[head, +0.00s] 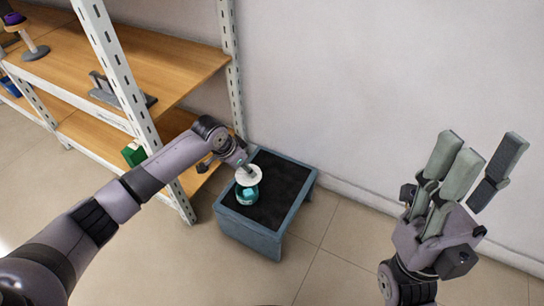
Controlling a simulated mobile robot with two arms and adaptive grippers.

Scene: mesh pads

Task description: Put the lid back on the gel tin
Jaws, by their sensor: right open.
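The gel tin (247,196) is a small teal jar with a pale label, standing on the black mesh top of a low blue-grey stool (252,228). A white round disc, which looks like the lid (249,176), is at the tin's top; I cannot tell whether it rests on the tin or is just above it. My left gripper (243,166) reaches down to the middle of this disc. Its fingertips are too small and partly hidden to show their grip. My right gripper (475,175) is open and empty, raised at the right, far from the tin.
A wooden shelf unit (150,50) with white perforated posts stands at the left, close to my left arm. It holds a grey stand, a green box (134,154) and a purple item (14,18). A plain wall is behind. The tiled floor right of the stool is clear.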

